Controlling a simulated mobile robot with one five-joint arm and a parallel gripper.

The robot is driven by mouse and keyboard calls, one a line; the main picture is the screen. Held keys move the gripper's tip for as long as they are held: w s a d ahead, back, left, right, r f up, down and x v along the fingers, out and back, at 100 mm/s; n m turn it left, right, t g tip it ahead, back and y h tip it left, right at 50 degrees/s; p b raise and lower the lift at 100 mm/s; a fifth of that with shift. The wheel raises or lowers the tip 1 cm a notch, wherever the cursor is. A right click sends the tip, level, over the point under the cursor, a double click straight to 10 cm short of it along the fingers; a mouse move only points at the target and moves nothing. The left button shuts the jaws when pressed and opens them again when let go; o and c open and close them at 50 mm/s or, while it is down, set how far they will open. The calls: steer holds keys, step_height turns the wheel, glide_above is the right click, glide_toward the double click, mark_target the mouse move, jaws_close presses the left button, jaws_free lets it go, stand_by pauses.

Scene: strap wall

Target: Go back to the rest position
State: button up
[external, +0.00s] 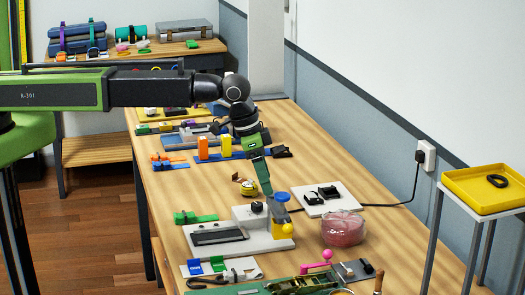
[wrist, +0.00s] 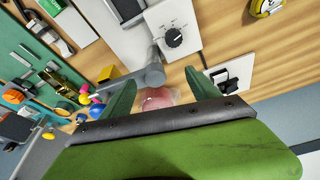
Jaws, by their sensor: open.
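My gripper (external: 267,190) points down over the workbench in the external view, its tips close to the blue-topped post (external: 281,197) of a white bench device (external: 262,240). In the wrist view my gripper (wrist: 161,77) has its two green fingers apart, with nothing held between them. I cannot tell whether a fingertip touches the post.
A yellow tray (external: 484,188) is at far right. Straps and tools crowd the front; some bare wood lies at left.

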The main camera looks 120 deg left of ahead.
steer(key=s+d+m+g, duration=0.1)
steer(key=s+d+m, duration=0.1)
steer(key=s+d, duration=0.4)
steer(key=s+d+r+m+g+h+p, duration=0.1)
steer(key=s+d, duration=0.4)
steer(key=d, duration=1.1)
steer(key=s+d+r+m+p, duration=0.1)
steer(key=s+d+m, duration=0.2)
steer(key=s+d, duration=0.3)
steer(key=d, duration=0.5)
steer(key=shift+s+d+g+h, duration=0.15)
steer(key=shift+s+g+h, duration=0.2)
steer(key=shift+g+h, duration=0.05)
